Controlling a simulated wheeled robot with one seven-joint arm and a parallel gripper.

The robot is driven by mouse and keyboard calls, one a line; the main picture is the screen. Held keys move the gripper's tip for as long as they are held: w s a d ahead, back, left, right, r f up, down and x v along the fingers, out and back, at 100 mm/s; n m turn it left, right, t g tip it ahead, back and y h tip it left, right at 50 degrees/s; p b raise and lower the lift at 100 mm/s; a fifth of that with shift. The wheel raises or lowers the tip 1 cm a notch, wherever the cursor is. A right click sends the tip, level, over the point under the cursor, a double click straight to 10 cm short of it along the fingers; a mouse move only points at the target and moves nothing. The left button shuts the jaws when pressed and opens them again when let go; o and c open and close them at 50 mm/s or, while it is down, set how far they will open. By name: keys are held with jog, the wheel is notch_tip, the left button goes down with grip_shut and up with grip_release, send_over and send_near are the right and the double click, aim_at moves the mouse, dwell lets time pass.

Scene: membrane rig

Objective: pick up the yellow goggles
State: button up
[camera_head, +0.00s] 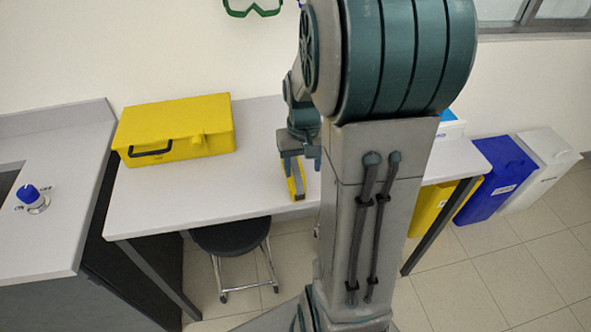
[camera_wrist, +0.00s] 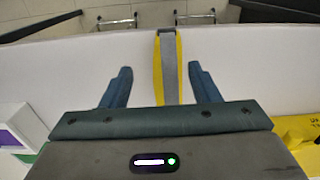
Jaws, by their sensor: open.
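The yellow goggles (camera_head: 297,184) lie on the white table below my gripper (camera_head: 299,163). In the wrist view the yellow goggles (camera_wrist: 168,62) appear as a long narrow shape with a grey middle and yellow edges, running from the table's edge back towards the palm. My gripper (camera_wrist: 160,72) is open, with one finger on each side of the goggles and a gap on both sides. The near part of the goggles is hidden by the gripper body. I cannot tell how far the fingertips are above the table.
A yellow case (camera_head: 175,133) stands on the table (camera_head: 150,205) at the left. A white box with coloured patches (camera_wrist: 22,125) is at the left of the wrist view. A black stool (camera_head: 232,236) stands below the front edge. Yellow, blue (camera_head: 497,180) and white bins stand at the right.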

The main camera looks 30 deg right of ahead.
aim_at(300, 175)
jog(key=f, duration=0.2)
jog(key=f+p, duration=0.1)
jog(key=f, duration=0.1)
jog(key=shift+w+a, duration=0.15)
jog(key=shift+w, duration=0.25)
jog(key=shift+f, duration=0.7)
jog(key=c, duration=1)
jog(key=shift+r, duration=0.15)
